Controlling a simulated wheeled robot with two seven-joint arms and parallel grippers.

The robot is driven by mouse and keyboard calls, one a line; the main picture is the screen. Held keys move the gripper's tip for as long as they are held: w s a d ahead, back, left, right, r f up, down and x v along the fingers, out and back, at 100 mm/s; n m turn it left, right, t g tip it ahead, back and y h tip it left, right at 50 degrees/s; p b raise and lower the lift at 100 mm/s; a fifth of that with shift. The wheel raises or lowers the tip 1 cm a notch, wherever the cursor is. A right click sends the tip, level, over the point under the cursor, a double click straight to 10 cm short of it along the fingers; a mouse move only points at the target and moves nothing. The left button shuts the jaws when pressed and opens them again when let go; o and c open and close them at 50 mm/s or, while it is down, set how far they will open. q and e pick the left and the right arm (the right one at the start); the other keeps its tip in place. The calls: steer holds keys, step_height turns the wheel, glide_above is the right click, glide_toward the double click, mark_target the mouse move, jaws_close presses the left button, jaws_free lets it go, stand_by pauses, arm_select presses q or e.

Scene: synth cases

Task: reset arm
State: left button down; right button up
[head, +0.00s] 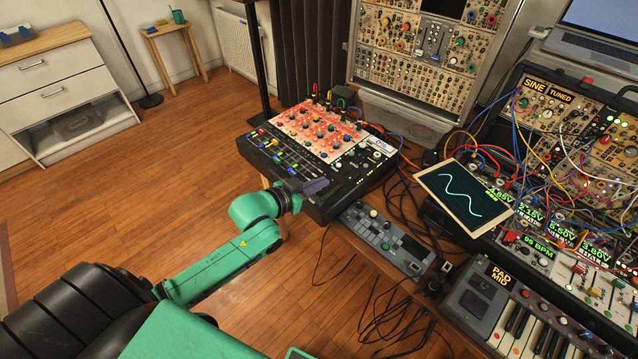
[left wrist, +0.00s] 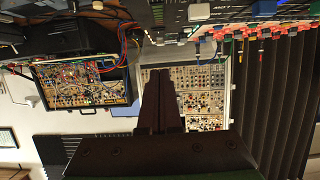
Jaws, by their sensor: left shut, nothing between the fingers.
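My left arm is green and comes in from the left in the head view. Its gripper (head: 317,187) is at the front edge of the mixer (head: 350,184), a black desk with red, blue and green knobs. I cannot tell whether the gripper touches the mixer. In the left wrist view the two dark fingers (left wrist: 161,100) lie together, shut with nothing between them. The mixer's edge with coloured caps shows at the top of that view. My right gripper is not in view.
A small grey device (head: 388,240) and a keyboard (head: 520,318) lie right of the arm. A tilted screen (head: 440,186) and patch-cabled modules (head: 560,110) fill the right side. Loose black cables hang below the grey device. The wooden floor (head: 150,200) on the left is clear.

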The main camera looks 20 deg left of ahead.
arm_select(q)
steer(key=shift+f, duration=0.1)
steer(key=s+a+f+n+g+y, duration=0.1)
steer(key=s+f+g+y, duration=0.3)
steer(key=s, duration=0.6)
steer(key=s+a+f+n+g+y, duration=0.1)
steer(key=s+n+g, duration=0.1)
steer(key=s+g, duration=0.65)
steer(key=s+f+t, duration=0.1)
steer(key=s+f, duration=0.1)
steer(key=f, duration=0.9)
steer(key=s+f+t, duration=0.1)
steer(key=s+f, duration=0.2)
steer(key=f, duration=0.9)
steer(key=s+a+f+m+g, duration=0.1)
steer(key=s+a+f, duration=0.2)
steer(key=s+f, duration=1.1)
steer(key=shift+s+f, duration=0.15)
steer(key=shift+s, duration=1)
steer(key=shift+a+g, duration=0.1)
steer(key=shift+g, duration=0.15)
